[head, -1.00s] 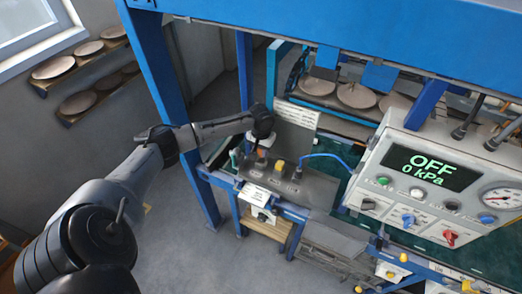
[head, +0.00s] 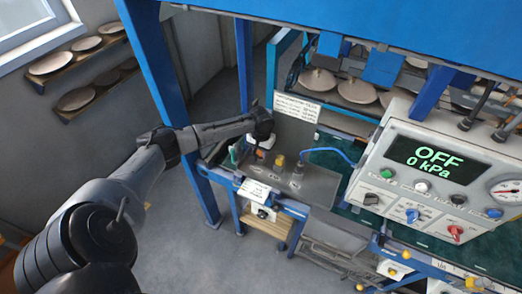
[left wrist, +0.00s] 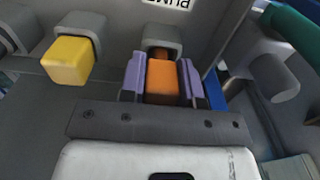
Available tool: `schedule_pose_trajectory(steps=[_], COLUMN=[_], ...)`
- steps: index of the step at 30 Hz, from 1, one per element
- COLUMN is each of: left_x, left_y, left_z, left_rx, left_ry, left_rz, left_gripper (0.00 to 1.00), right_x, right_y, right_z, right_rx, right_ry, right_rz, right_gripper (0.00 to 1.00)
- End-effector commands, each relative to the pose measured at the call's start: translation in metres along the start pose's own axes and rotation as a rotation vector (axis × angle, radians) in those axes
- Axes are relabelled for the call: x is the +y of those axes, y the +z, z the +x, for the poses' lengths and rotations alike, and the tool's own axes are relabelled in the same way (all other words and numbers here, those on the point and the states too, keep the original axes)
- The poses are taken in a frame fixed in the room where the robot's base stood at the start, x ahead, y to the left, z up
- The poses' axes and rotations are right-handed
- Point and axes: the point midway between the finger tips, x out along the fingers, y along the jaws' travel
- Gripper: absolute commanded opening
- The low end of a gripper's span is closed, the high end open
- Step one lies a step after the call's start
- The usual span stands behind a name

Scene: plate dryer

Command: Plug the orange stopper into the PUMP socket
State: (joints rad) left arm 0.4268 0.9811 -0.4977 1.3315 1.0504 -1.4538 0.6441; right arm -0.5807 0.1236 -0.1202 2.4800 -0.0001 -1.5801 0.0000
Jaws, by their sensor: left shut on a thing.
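The orange stopper (left wrist: 162,80) sits between the two purple fingers of my left gripper (left wrist: 162,84) in the left wrist view. The gripper is shut on it. A grey socket (left wrist: 162,38) is directly behind the stopper, and a darker orange part shows at its mouth. I cannot tell how deep the stopper sits. An upside-down PUMP label (left wrist: 167,2) is just beyond this socket, partly cut off. In the head view my left gripper (head: 262,144) is over the grey station, its fingers mostly hidden. My right gripper is not in view.
A yellow stopper (left wrist: 68,60) sits at a grey socket to the left in the wrist view. A teal part (left wrist: 290,28) is close on the right. In the head view, a blue hose (head: 328,150) runs to the station and the control panel (head: 432,165) reads OFF, 0 kPa.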

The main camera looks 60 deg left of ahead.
Motion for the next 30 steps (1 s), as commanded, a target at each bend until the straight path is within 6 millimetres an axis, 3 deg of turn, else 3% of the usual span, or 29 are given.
schedule_pose_trajectory(steps=[30], left_x=[0.0005], left_y=[0.0001], left_z=[0.0083], left_rx=[0.0], left_ry=[0.001], left_rz=[0.001], left_gripper=[0.08], right_x=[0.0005], right_y=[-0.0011], right_z=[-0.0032], right_rx=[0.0], right_ry=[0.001], right_rz=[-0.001], right_gripper=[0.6])
